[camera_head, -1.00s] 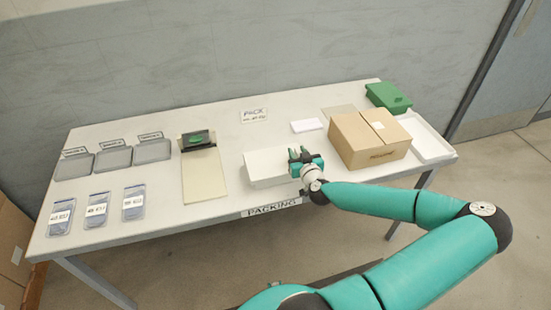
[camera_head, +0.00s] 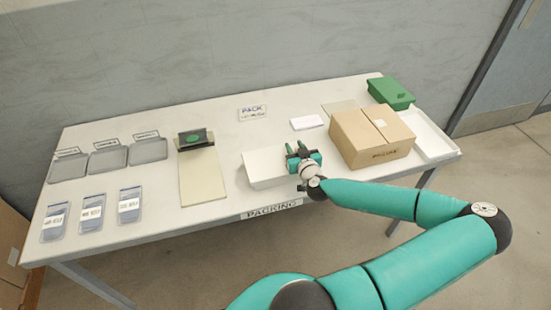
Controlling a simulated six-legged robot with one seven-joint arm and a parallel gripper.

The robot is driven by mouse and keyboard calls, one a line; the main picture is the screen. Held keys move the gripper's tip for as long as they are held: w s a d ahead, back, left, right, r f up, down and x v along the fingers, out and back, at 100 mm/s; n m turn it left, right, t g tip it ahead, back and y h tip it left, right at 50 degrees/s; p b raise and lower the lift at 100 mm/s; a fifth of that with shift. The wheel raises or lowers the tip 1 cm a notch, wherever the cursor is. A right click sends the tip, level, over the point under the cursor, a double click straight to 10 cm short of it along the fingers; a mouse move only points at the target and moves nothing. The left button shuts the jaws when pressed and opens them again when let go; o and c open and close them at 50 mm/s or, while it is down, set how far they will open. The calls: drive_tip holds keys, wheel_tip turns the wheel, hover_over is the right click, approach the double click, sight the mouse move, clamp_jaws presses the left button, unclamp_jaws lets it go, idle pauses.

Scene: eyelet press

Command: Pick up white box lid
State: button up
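A plain white box-shaped piece (camera_head: 262,166), which looks like the white box lid, lies near the front edge of the table, right of the middle. My gripper (camera_head: 296,149) is at its right end, with the two green fingertips pointing toward the back of the table. The fingertips look apart, and I see nothing clearly between them. The gripper hides the lid's right end. I cannot tell whether the fingers touch the lid.
A brown cardboard box (camera_head: 370,140) stands close to the right of my gripper. A white tray (camera_head: 436,143) and a green box (camera_head: 391,92) are farther right. A small white block (camera_head: 307,122) lies behind. A beige mat (camera_head: 203,178), grey trays (camera_head: 148,150) and blue packets (camera_head: 130,205) are left.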

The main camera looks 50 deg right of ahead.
clamp_jaws()
drive_tip(key=shift+r, duration=0.15)
idle(0.4)
